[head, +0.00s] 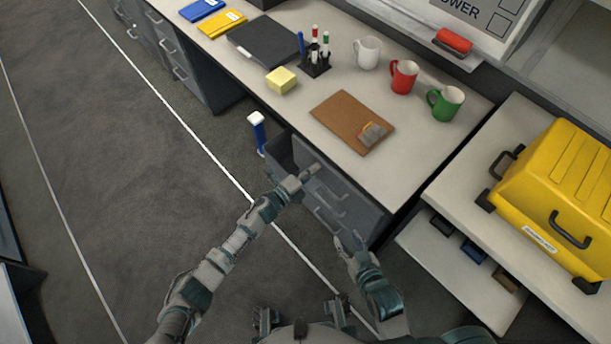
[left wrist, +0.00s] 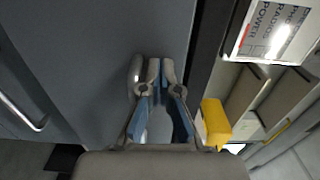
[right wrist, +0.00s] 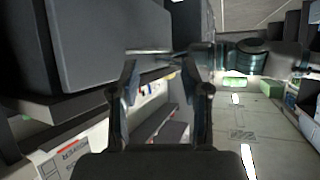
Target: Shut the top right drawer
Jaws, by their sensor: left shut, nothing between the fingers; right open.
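The grey drawer cabinet (head: 372,216) stands under the right part of the desk. My right gripper (head: 352,240) is open and empty, low by the cabinet's right side. The right wrist view shows its spread fingers (right wrist: 163,85) below a grey block (right wrist: 110,40).
The desktop holds a brown clipboard (head: 340,118), a yellow block (head: 281,80), a pen holder (head: 316,66) and several mugs. A blue object with a white top (head: 257,130) stands left of the cabinet. A yellow case (head: 560,200) is at right. The floor at left is clear.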

